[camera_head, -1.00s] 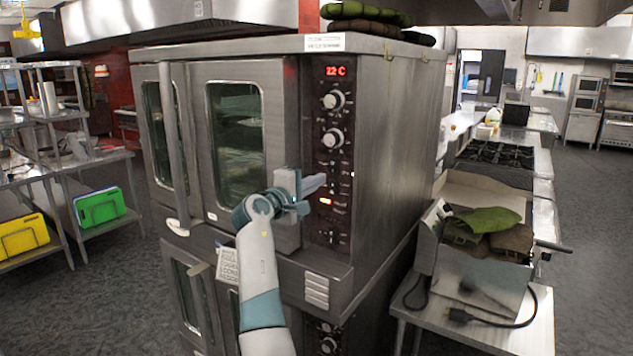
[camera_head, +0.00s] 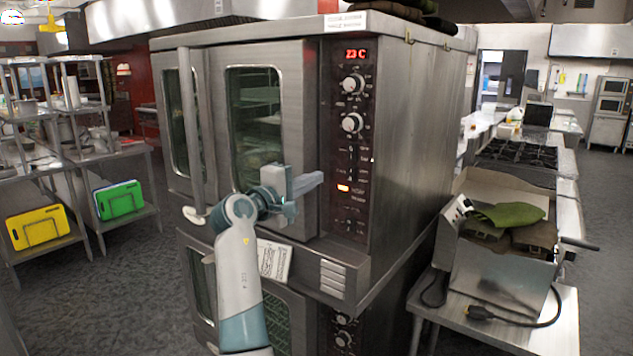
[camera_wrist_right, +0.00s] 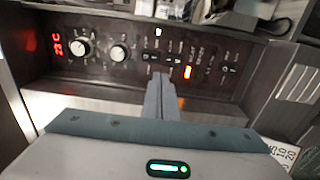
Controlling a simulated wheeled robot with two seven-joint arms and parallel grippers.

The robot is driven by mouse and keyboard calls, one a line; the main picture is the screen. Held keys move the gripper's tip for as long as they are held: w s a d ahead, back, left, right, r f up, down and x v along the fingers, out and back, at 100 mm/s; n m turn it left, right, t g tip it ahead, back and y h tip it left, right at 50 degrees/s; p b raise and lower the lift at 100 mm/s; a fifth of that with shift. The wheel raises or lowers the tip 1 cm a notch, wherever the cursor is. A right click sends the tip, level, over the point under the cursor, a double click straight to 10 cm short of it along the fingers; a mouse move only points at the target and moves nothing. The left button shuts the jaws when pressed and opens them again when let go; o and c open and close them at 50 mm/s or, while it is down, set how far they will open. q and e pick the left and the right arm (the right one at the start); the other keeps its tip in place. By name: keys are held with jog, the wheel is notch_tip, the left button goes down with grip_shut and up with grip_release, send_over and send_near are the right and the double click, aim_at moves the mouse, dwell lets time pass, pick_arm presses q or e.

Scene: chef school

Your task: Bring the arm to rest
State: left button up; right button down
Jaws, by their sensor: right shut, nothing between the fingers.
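My right gripper (camera_head: 308,182) is in front of the oven (camera_head: 410,150), at the height of the lower part of its control panel. Its fingers are shut with nothing between them. In the wrist view the shut fingers (camera_wrist_right: 160,98) point at the panel (camera_wrist_right: 140,55), near its small switches; whether they touch it I cannot tell. The panel has two round knobs, a lit orange switch and a red display reading 23 C. My right arm (camera_head: 240,285) reaches up from the bottom of the head view. My left gripper is not in view.
The oven's glass doors (camera_head: 254,130) look closed, with a long vertical handle (camera_head: 193,130). At right a metal box with green and brown cloths (camera_head: 507,216) stands on a small table (camera_head: 540,335). Shelves with a yellow board (camera_head: 38,226) and a green board (camera_head: 120,200) stand left.

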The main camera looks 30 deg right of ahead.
jog(key=shift+w+f, duration=0.1)
dwell(0.4)
